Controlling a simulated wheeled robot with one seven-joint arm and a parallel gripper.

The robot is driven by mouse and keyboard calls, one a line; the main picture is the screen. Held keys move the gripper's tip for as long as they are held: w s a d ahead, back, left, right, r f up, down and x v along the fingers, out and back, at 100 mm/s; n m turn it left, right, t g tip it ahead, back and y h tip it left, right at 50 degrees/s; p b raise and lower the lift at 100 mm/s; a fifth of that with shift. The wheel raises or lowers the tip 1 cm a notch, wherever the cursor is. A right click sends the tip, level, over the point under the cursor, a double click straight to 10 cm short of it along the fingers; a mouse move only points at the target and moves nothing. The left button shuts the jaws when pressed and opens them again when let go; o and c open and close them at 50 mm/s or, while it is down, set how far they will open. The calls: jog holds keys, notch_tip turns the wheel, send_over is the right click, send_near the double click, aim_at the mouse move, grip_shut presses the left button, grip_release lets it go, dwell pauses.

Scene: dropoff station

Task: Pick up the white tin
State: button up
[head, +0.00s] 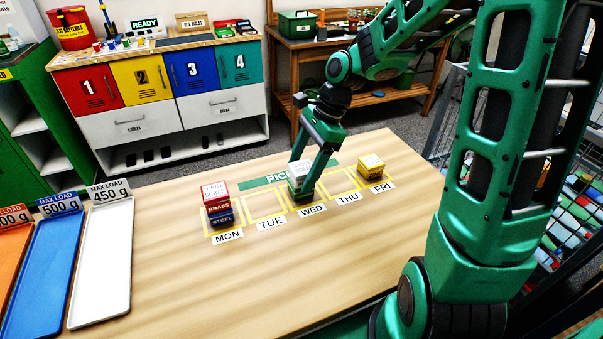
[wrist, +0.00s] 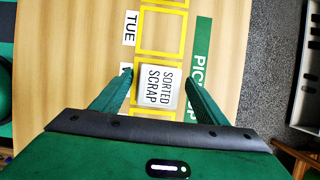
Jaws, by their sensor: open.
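The white tin (head: 299,170) is in the WED square of the table, seemingly on top of a green tin (head: 298,192). My arm partly hides both in the head view. In the wrist view the white tin's lid (wrist: 158,88), printed SORTED SCRAP, lies between my fingers. My gripper (wrist: 159,80) is open, with one finger on each side of the tin and a visible gap on both sides. In the head view my gripper (head: 309,172) reaches down over the WED square. I cannot tell how low the fingertips are against the tin.
A yellow tin stack (head: 371,166) stands at FRI. TUE and THU look empty. White (head: 103,262), blue (head: 47,270) and orange (head: 12,255) trays lie at left. The front table area is clear.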

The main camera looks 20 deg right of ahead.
jog(key=c, duration=1.3)
jog(key=shift+r, duration=0.15)
